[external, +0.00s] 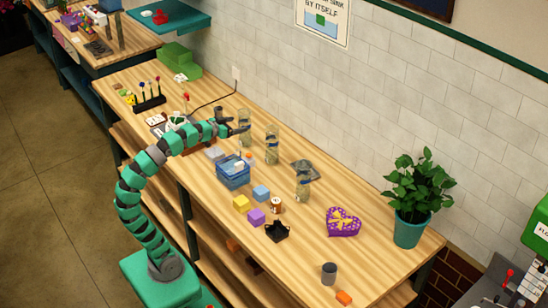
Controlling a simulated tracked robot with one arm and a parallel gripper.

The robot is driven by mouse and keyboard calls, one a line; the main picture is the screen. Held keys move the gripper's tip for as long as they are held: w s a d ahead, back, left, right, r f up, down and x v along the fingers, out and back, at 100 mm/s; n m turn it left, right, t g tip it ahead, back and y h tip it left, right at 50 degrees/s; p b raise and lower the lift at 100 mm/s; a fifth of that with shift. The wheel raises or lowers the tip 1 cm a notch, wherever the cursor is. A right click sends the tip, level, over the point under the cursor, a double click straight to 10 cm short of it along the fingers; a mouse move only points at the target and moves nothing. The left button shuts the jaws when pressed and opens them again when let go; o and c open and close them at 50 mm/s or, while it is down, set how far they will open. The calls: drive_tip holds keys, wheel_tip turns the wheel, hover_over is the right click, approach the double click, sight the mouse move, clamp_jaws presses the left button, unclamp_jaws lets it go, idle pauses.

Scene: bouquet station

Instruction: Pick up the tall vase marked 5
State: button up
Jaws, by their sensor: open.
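Three tall clear glass vases stand upright on the wooden counter: one at the back (245,139), a middle one (271,153) and a front one (302,188). Their marks are too small to read, so I cannot tell which is marked 5. My green and dark grey arm bends up from its base and reaches over the counter. My gripper (235,126) is open beside the back vase, at its left. I cannot tell whether it touches the glass.
A blue bin (233,172) stands in front of the vases. Yellow (241,203), purple (257,217) and light blue (261,192) blocks lie nearby, with a black star-shaped dish (277,231). A purple heart box (342,222) and a potted plant (408,228) stand farther right.

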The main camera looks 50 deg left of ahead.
drive_tip(key=n+g+y+p, duration=0.4)
drive_tip(key=n+y+p, duration=0.2)
drive_tip(key=p, duration=1.2)
approach(243, 123)
drive_tip(key=x, duration=0.7)
drive_tip(key=shift+w+a+f+b, duration=0.2)
drive_tip(key=shift+f+b, duration=0.1)
drive_tip(key=shift+f, duration=0.05)
drive_tip(key=shift+w+a+m+t, duration=0.25)
drive_tip(key=shift+w+m+t, duration=0.05)
drive_tip(key=shift+w+t, duration=0.1)
drive_tip(key=shift+a+x, duration=0.15)
drive_tip(key=shift+x, duration=1)
drive_tip(key=shift+a+x, duration=0.15)
drive_tip(key=shift+x, duration=1)
drive_tip(key=shift+r, duration=0.15)
